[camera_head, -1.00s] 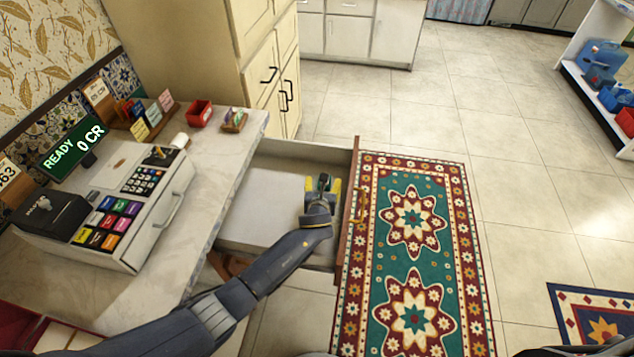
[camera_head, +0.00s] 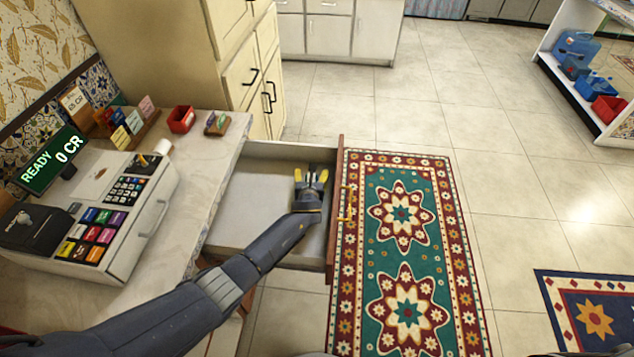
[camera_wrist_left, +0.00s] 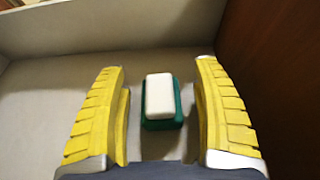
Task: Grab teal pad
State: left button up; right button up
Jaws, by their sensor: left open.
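The teal pad (camera_wrist_left: 160,125) lies on the floor of the open drawer, with a white block (camera_wrist_left: 159,95) on top of it. Teal shows around the block's edges in the left wrist view. My left gripper (camera_head: 311,176) is inside the drawer near its front panel. Its yellow fingers are open and stand either side of the pad and block in the left wrist view (camera_wrist_left: 157,75), with a gap on each side. In the head view the pad is too small to make out clearly between the fingers. My right gripper is out of view.
The drawer (camera_head: 250,190) is pulled out, its wooden front panel (camera_head: 335,215) close to the right of my gripper. A counter with a cash register (camera_head: 110,215) stands to the left. The drawer floor left of the gripper is clear. A patterned rug (camera_head: 405,250) lies beyond the panel.

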pick_arm(q)
jog(key=shift+o, duration=0.2)
jog(key=c, duration=1.2)
jog(key=shift+r, duration=0.1)
jog(key=shift+c, duration=0.2)
